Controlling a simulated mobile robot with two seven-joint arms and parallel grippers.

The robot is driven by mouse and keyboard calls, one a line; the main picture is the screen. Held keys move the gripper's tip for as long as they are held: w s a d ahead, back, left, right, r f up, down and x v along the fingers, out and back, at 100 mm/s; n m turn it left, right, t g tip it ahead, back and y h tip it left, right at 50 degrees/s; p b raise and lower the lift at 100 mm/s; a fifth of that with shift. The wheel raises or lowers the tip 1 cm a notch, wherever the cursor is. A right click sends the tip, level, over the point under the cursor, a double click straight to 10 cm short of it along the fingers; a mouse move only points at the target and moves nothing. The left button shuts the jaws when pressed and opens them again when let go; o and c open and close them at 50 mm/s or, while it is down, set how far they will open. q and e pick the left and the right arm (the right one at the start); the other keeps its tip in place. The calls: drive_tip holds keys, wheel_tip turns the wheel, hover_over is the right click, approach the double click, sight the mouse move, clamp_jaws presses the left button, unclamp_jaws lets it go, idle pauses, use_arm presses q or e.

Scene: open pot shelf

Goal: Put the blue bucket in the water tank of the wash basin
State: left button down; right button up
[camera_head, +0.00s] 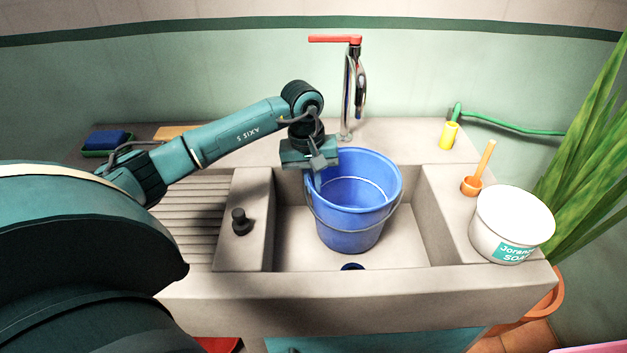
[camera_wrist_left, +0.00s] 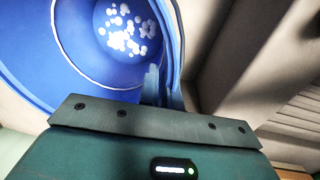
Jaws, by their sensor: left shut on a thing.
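The blue bucket (camera_head: 350,225) is inside the water tank (camera_head: 410,247) of the wash basin in the head view, upright or nearly so. I cannot tell whether its base touches the tank floor. My left gripper (camera_head: 317,170) is shut on the left side of the bucket's rim. In the left wrist view the bucket (camera_wrist_left: 90,70) fills the upper left, with white spots or bubbles inside, and the gripper (camera_wrist_left: 155,85) is at its wall. The bucket's thin handle hangs down across its front. My right gripper is not in view.
A faucet with a red lever (camera_head: 335,39) stands behind the bucket. A white soap tub (camera_head: 510,222) and an orange scoop (camera_head: 472,185) are on the right ledge. A black knob (camera_head: 240,221) is left of the tank. A ribbed drainboard (camera_head: 195,220) lies further left.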

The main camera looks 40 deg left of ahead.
use_arm(q)
drive_tip(key=c, duration=1.6)
unclamp_jaws()
drive_tip(key=shift+f, duration=0.1)
drive_tip(key=shift+r+p, duration=0.6)
drive_tip(key=r, duration=0.8)
drive_tip(key=a+r, duration=0.1)
drive_tip(key=r, duration=0.3)
drive_tip(key=shift+s+b, duration=0.3)
drive_tip(key=shift+s, duration=0.1)
drive_tip(key=shift+s+f, duration=0.1)
